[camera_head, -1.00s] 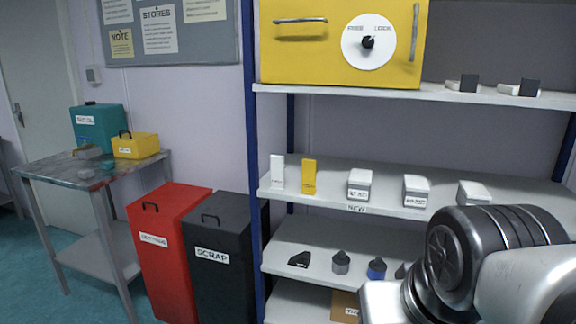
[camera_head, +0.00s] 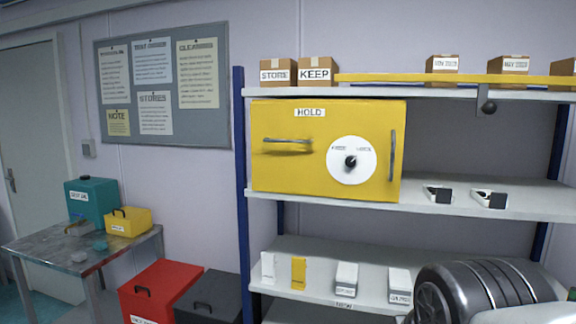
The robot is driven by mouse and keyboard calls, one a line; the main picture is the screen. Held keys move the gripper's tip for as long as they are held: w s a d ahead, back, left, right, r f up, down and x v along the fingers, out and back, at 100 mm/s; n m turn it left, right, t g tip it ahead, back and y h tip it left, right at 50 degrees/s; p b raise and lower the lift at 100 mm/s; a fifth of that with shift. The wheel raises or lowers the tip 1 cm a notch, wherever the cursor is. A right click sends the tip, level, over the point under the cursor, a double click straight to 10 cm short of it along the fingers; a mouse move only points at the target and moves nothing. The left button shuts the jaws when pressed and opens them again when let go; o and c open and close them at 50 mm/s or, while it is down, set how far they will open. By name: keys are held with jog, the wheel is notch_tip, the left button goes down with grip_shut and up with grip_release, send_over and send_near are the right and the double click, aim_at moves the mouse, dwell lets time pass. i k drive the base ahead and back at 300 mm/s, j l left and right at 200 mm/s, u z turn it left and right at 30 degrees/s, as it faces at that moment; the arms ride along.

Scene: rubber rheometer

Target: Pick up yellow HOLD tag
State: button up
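A small upright yellow tag (camera_head: 298,271) stands on the middle shelf, just right of a similar white tag (camera_head: 267,267). I cannot read any writing on the yellow tag. Above it, on the shelf over it, is a yellow cabinet (camera_head: 280,170) with a HOLD label, a handle, and a dark knob on a white dial. The cabinet's front looks closed. My gripper is out of view; only a rounded part of my arm shows at the lower right, covering the right part of the tag's shelf.
White boxes (camera_head: 346,276) stand right of the tags. Dark-and-white items (camera_head: 489,198) lie right of the cabinet. Cardboard boxes (camera_head: 315,71) are on top. Red (camera_head: 158,287) and black (camera_head: 210,296) bins stand left of the rack, beside a table (camera_head: 40,247) with teal and yellow boxes.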

aim_at(299, 265)
jog(key=j+z, duration=0.3)
jog(key=z, duration=0.15)
jog(key=j+z, duration=0.55)
jog(key=j, duration=0.5)
jog(key=k+j+z, duration=0.1)
jog(key=j, duration=0.45)
jog(key=j+z, duration=0.1)
jog(key=j, duration=0.45)
jog(key=i+j, duration=0.55)
